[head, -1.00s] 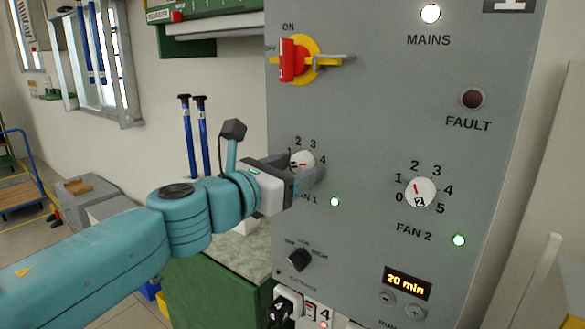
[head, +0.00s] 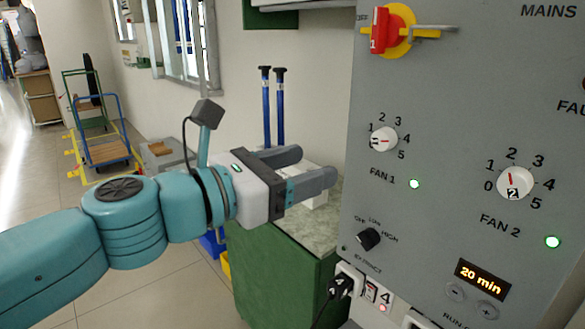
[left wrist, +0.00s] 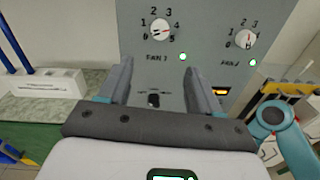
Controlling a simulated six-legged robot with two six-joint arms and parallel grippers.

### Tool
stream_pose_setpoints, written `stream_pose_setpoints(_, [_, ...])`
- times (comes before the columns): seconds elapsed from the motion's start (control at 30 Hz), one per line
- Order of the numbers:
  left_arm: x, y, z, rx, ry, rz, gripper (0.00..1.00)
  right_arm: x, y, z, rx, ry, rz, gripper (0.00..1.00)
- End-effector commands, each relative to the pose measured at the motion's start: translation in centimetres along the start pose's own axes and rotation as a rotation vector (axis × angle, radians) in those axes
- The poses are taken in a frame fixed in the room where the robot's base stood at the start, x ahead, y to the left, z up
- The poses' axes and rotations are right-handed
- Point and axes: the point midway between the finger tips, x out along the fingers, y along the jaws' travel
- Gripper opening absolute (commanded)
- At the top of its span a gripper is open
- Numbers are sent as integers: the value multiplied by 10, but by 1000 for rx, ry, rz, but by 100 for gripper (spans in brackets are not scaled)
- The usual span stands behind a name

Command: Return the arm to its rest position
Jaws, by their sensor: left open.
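In the head view my left gripper (head: 315,167) is open and empty, left of the grey panel (head: 440,100) and clear of it. The white FAN 1 knob (head: 383,139) is uncovered, its red mark pointing right, roughly toward 4. My left arm reaches in from the lower left. In the left wrist view the two fingers (left wrist: 156,78) stand apart, with the panel beyond and the FAN 1 knob (left wrist: 161,31) above the gap. A teal arm link of mine shows at the right of that view; my right gripper cannot be made out.
The FAN 2 knob (head: 515,183), black extract knob (head: 369,238) and red-yellow mains switch (head: 392,30) sit on the panel. A green cabinet (head: 280,275) stands below my gripper, with blue rods (head: 273,105) behind. Open floor and a cart (head: 105,140) lie at left.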

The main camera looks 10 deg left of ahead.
Motion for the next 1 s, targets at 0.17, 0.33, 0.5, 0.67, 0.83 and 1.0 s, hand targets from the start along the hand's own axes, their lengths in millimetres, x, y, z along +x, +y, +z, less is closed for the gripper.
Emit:
stream_pose_setpoints(0.17, [-13,0,-1,0,1,1,64,-1,0,0,0,0,0,43])
stream_pose_setpoints(0.33, [-13,0,-1,0,1,0,64,-1,0,0,0,0,0,43])
stream_pose_setpoints(0.5, [-14,5,0,-4,6,10,64,-4,-1,0,0,0,0,43])
stream_pose_setpoints(0.67, [18,29,-55,-70,141,23,64,-15,-6,0,0,0,0,43])
stream_pose_setpoints(0.83, [54,36,-190,-367,386,24,64,-30,-11,0,0,0,0,43])
stream_pose_setpoints(1.0, [50,12,-332,-981,600,159,64,-43,-15,1,0,0,0,43])
